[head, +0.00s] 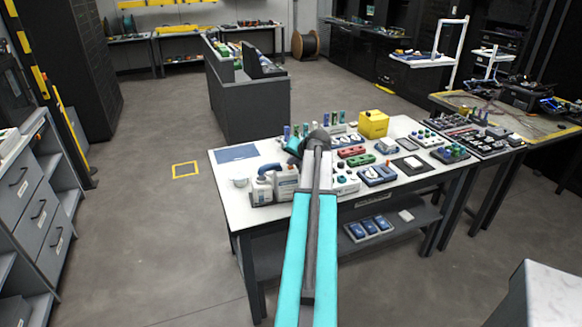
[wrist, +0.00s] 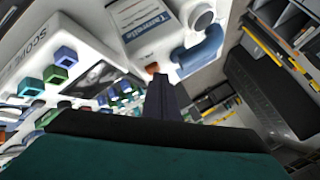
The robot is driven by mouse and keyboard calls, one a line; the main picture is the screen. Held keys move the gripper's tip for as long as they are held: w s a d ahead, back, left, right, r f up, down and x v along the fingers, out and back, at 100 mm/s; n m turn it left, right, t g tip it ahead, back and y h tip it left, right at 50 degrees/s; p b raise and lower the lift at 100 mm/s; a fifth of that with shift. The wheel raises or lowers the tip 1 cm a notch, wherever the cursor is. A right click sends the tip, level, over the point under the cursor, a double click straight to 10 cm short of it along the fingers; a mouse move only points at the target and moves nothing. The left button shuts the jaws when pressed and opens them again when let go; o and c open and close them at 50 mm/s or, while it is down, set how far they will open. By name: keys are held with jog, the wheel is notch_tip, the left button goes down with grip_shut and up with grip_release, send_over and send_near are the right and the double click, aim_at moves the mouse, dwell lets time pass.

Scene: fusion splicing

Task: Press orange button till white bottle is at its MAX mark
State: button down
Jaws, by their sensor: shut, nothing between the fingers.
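A white bottle with a printed label (wrist: 135,25) and a blue handle-like part fills the top middle of the wrist view. In the head view, two white containers (head: 286,184) stand side by side at the table's front left; I cannot tell which is the one in the wrist view. A small orange button (wrist: 152,68) shows just beyond my gripper's fingertips. My gripper (wrist: 162,84) is shut and empty, its tips close to the button; I cannot tell whether they touch. The MAX mark and the fill level cannot be read. In the head view, my arm hides the gripper's tips.
The white table (head: 222,172) is crowded with coloured devices right of my arm. A yellow box (head: 373,124) stands at its back. Floor left of the table is open.

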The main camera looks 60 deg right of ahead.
dwell(0.6)
jog(key=shift+r+p, duration=0.45)
jog(key=shift+r, duration=0.35)
jog(key=shift+r, duration=0.1)
jog(key=shift+r+p, duration=1.3)
jog(key=shift+r, duration=1.1)
